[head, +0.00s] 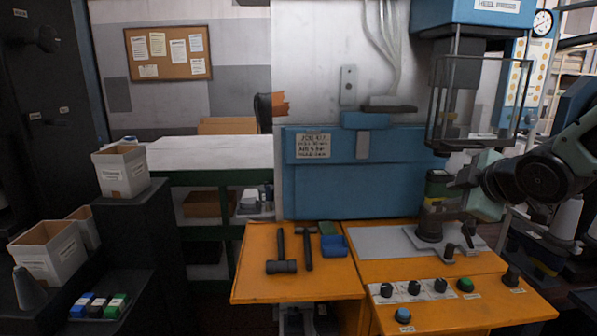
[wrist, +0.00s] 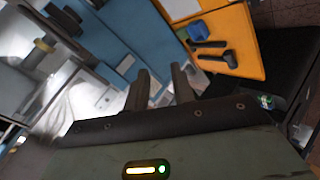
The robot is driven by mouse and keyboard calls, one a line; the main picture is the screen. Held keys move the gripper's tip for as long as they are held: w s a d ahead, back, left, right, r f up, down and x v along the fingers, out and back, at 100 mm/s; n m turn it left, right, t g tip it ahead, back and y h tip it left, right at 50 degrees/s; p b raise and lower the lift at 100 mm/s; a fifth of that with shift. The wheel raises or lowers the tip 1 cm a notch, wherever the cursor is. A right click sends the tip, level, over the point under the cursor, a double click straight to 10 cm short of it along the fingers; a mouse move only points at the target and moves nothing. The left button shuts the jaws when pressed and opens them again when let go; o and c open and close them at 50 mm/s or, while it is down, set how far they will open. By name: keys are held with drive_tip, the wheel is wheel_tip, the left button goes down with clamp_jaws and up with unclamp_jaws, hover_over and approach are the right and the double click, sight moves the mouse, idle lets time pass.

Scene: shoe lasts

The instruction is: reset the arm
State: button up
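My arm (head: 545,175) reaches in from the right edge of the head view. My gripper (head: 458,182) points left, in front of the blue heel press (head: 470,14) and close to its post in the picture. I cannot tell whether it touches the press. In the wrist view my gripper (wrist: 159,74) shows two dark fingers with a clear gap between them and nothing held.
An orange bench (head: 300,284) carries two hammers (head: 281,252), a blue tray (head: 334,245) and a metal plate (head: 385,242). Knobs (head: 386,290) line its front. White boxes (head: 121,171) stand on dark steps at left. A pale table (head: 210,152) lies behind.

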drive_tip(key=s+a+f+m+g, duration=0.2)
drive_tip(key=s+a+f+g, duration=0.25)
drive_tip(key=s+a, duration=0.45)
drive_tip(key=s+a+f+m+g, duration=0.1)
drive_tip(key=s+a+f+g, duration=0.1)
drive_tip(key=s, duration=0.5)
drive_tip(key=s+a+f+m+g, duration=0.1)
drive_tip(key=s+a+g, duration=0.1)
drive_tip(key=s, duration=0.5)
drive_tip(key=s+a+f+m+g, duration=0.1)
drive_tip(key=s+a+f+g, duration=0.1)
drive_tip(key=s+a, duration=0.2)
drive_tip(key=s, duration=0.3)
drive_tip(key=shift+a+f+m+g+h, duration=0.25)
drive_tip(key=shift+f+m+g+h, duration=0.05)
drive_tip(key=shift+f+g, duration=0.05)
